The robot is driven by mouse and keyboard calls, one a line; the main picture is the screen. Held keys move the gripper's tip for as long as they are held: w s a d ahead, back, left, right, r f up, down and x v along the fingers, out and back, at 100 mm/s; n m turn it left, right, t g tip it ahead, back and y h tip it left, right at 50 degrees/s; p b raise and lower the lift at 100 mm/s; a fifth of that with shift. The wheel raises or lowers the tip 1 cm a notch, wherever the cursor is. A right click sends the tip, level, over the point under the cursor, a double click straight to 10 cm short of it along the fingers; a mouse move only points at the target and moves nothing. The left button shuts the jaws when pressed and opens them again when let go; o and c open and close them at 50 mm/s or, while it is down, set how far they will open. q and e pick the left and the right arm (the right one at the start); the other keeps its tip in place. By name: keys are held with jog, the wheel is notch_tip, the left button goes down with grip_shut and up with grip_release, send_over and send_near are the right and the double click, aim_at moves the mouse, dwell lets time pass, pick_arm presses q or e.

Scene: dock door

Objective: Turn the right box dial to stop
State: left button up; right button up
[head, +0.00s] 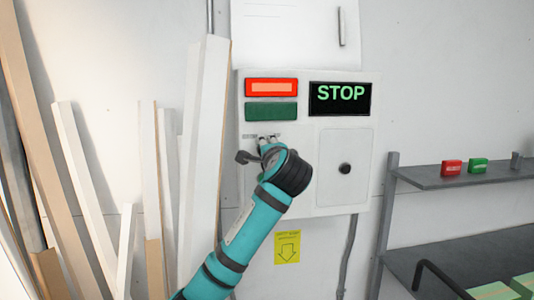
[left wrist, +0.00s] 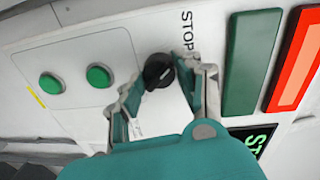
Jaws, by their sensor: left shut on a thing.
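The white control box (head: 227,190) hangs on the wall in the head view, with a lit red lamp (head: 271,87), an unlit green lamp (head: 271,111) and a display (head: 340,98) reading STOP in green. My left gripper (head: 268,142) is at the box below the green lamp, and its wrist hides part of the front. In the left wrist view the black dial (left wrist: 158,70) sits between the two fingers, which are shut on it. A printed STOP label (left wrist: 187,33) is beside the dial. The dial's exact pointing is hard to tell. My right gripper is not in view.
Two green buttons (left wrist: 98,75) show on the box in the left wrist view. A black knob (head: 345,169) is on the box's right panel. Planks (head: 205,150) lean at the left. A grey shelf (head: 420,175) with small red and green blocks stands right.

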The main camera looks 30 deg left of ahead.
pick_arm(q)
jog(key=o, duration=1.1)
jog(key=shift+o, duration=0.2)
jog(key=v, duration=1.2)
jog(key=shift+f, duration=0.15)
